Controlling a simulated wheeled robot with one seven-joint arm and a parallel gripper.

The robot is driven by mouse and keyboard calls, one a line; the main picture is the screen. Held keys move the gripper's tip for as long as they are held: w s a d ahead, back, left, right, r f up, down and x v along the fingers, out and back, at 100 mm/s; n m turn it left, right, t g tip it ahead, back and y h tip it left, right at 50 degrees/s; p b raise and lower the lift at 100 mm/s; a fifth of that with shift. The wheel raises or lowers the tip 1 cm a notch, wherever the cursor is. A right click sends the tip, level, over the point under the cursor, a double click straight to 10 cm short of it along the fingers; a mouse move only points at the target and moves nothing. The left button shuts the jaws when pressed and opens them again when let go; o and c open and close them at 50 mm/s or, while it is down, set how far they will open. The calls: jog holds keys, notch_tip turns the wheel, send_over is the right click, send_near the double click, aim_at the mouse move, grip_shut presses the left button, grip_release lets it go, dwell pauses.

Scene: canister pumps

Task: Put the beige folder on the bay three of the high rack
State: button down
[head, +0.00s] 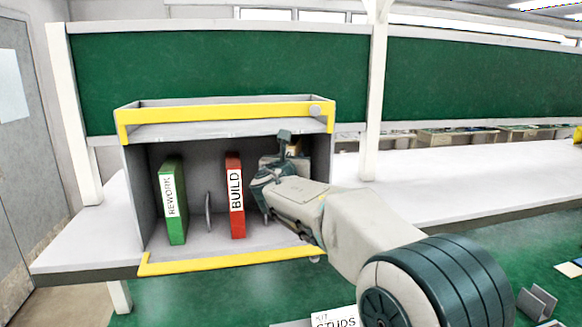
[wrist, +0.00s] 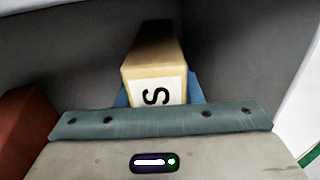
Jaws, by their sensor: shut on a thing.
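The rack (head: 226,112) is an open grey box with yellow edges, standing on the white bench. My gripper (head: 278,172) reaches into its right-hand part, right of the red folder. In the wrist view my gripper (wrist: 160,98) is shut on the beige folder (wrist: 158,55), with blue fingers at its sides. Its white label shows a letter S. The folder is inside the rack, with grey walls around it. In the head view my arm mostly hides it. I cannot tell whether its base touches the rack floor.
A green REWORK folder (head: 173,200) stands at the left of the rack. A red BUILD folder (head: 235,195) stands near the middle and shows at the wrist view's left edge (wrist: 25,130). A thin grey divider (head: 208,212) stands between them. The bench right of the rack is clear.

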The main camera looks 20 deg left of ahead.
jog(key=shift+f, duration=1.75)
jog(key=shift+f, duration=0.1)
jog(key=c, duration=1)
grip_release()
jog(key=shift+s, duration=0.1)
jog(key=s+b, duration=0.1)
jog(key=s, duration=0.3)
jog(key=s+d+b, duration=0.1)
jog(key=s, duration=0.2)
jog(key=s+d+b, duration=0.1)
jog(key=s+b, duration=0.1)
jog(key=s, duration=0.2)
jog(key=shift+s, duration=0.35)
